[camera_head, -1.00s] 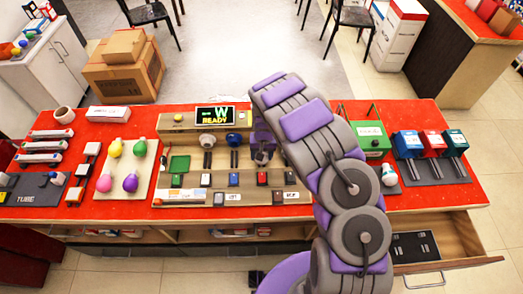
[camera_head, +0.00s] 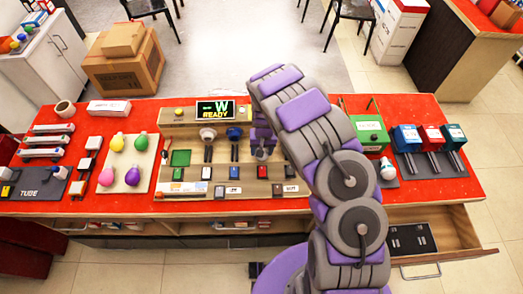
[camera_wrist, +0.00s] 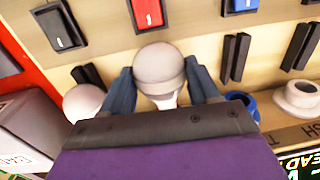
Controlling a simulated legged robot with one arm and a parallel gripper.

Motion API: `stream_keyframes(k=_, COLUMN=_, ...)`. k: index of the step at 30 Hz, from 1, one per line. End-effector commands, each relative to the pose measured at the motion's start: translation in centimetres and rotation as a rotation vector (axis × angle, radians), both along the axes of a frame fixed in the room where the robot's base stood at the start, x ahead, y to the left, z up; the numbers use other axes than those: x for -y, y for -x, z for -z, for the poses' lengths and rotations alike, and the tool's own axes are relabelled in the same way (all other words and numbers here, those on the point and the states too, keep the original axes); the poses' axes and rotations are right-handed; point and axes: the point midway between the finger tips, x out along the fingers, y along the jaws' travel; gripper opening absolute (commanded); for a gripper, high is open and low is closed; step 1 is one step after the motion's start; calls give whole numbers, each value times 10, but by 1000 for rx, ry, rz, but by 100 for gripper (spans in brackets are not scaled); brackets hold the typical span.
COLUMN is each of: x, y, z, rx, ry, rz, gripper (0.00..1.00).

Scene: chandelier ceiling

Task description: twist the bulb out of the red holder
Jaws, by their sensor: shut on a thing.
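In the wrist view, a white round bulb (camera_wrist: 159,68) sits between the two blue-grey fingers of my gripper (camera_wrist: 160,92). The fingers are shut on it, one on each side, and its pale narrower neck shows below the globe. In the head view my gripper (camera_head: 263,142) is over the back right of the wooden board (camera_head: 185,143), in line with the blue and white holders. The red holder cannot be made out; my gripper and arm cover that spot. I cannot tell whether the bulb is still seated in it.
A blue holder (camera_head: 234,133) and a white holder (camera_head: 208,134) stand left of my gripper. Switches, including a red one (camera_wrist: 146,12), line the board. A screen (camera_head: 215,111) reads READY. A green box (camera_head: 371,136) and another white bulb (camera_head: 387,170) are at right.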

Motion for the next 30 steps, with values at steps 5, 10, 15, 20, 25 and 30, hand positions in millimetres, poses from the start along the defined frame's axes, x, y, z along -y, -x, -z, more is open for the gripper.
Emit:
stream_keyframes(k=5, x=0, y=-1, z=-16, rx=3, ry=0, rz=0, gripper=31)
stream_keyframes(k=10, x=0, y=-1, z=-28, rx=4, ry=1, rz=-2, gripper=31)
stream_keyframes(k=15, x=0, y=-1, z=-39, rx=3, ry=1, rz=-2, gripper=31)
stream_keyframes(k=20, x=0, y=0, z=-50, rx=2, ry=0, rz=-1, gripper=31)
stream_keyframes(k=25, x=0, y=0, z=-63, rx=1, ry=-1, rz=0, gripper=31)
stream_keyframes(k=30, x=0, y=0, z=-72, rx=1, ry=0, rz=0, gripper=31)
